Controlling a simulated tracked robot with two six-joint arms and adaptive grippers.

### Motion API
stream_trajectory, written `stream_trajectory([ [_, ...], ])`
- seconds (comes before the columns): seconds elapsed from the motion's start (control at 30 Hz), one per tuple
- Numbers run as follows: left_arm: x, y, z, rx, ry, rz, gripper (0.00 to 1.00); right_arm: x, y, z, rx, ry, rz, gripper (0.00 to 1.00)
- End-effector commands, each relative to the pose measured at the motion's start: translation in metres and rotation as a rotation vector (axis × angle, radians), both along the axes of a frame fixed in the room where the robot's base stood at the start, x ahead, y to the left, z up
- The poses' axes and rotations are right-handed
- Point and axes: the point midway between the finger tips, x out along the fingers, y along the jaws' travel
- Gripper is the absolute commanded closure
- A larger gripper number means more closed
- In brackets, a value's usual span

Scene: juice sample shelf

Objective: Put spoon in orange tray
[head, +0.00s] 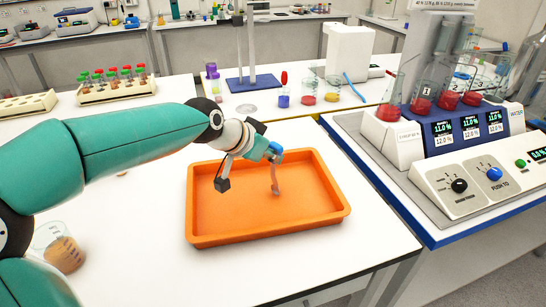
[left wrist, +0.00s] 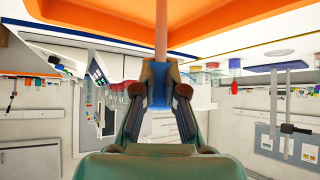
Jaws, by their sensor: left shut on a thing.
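The orange tray (head: 318,226) lies on the white table in the middle of the head view. My left gripper (head: 272,152) is above the tray and shut on the spoon (head: 275,182). The spoon hangs down, roughly upright, over the tray's inside. I cannot tell whether its lower end touches the tray floor. In the left wrist view the left gripper (left wrist: 158,88) closes around the spoon's blue end, and its pinkish shaft (left wrist: 161,35) runs to the orange tray (left wrist: 90,10). My right gripper is not in view.
A beaker of brown stuff (head: 64,252) stands at the left, near my arm. A rack of capped tubes (head: 117,90) is behind. Several small coloured containers stand at the back, and a blue-and-white instrument (head: 455,190) is at the right. The table right of the tray is clear.

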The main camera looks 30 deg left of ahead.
Motion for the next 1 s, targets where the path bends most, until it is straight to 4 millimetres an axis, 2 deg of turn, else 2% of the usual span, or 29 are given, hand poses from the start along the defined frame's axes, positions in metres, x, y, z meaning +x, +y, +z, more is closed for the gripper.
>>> stream_trajectory([
  [0.33,0.0,0.001,-0.004,0.0,-0.001,0.001,1.0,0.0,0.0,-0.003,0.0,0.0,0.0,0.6],
  [0.37,0.0,0.001,-0.004,0.0,-0.001,0.001,0.89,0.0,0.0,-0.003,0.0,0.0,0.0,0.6],
  [0.5,0.0,0.001,-0.003,0.0,-0.001,0.001,0.65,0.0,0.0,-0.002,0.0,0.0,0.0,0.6],
  [0.8,0.0,0.001,-0.002,0.0,-0.001,0.002,0.65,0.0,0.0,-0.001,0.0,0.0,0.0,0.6],
  [1.0,-0.008,0.003,0.008,0.0,-0.005,0.003,0.65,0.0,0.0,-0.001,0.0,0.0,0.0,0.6],
])
